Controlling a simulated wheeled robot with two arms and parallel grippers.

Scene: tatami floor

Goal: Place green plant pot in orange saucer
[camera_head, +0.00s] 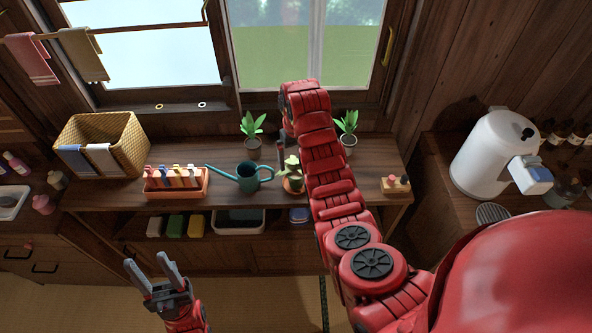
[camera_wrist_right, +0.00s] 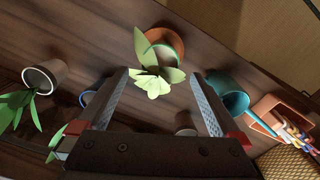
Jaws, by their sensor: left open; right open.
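A broad-leaved green plant (camera_head: 292,164) stands on the table just left of my right arm. An orange round rim (camera_head: 293,186) shows beneath it, and this rim (camera_wrist_right: 179,42) also shows under the leaves in the right wrist view. The leaves hide whether it is a pot or a saucer. My right gripper (camera_wrist_right: 162,76) is open, its fingers on either side of the plant's leaves (camera_wrist_right: 152,83) in that picture. I cannot tell if they touch. In the head view my arm mostly hides this gripper. My left gripper (camera_head: 145,260) is open and empty, in front of the table.
A teal watering can (camera_head: 247,178) stands just left of the plant. Potted plants stand behind, in a dark pot (camera_head: 252,147) and a grey pot (camera_head: 348,141). An orange tray of tools (camera_head: 176,190) and a wicker basket (camera_head: 124,137) are further left.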

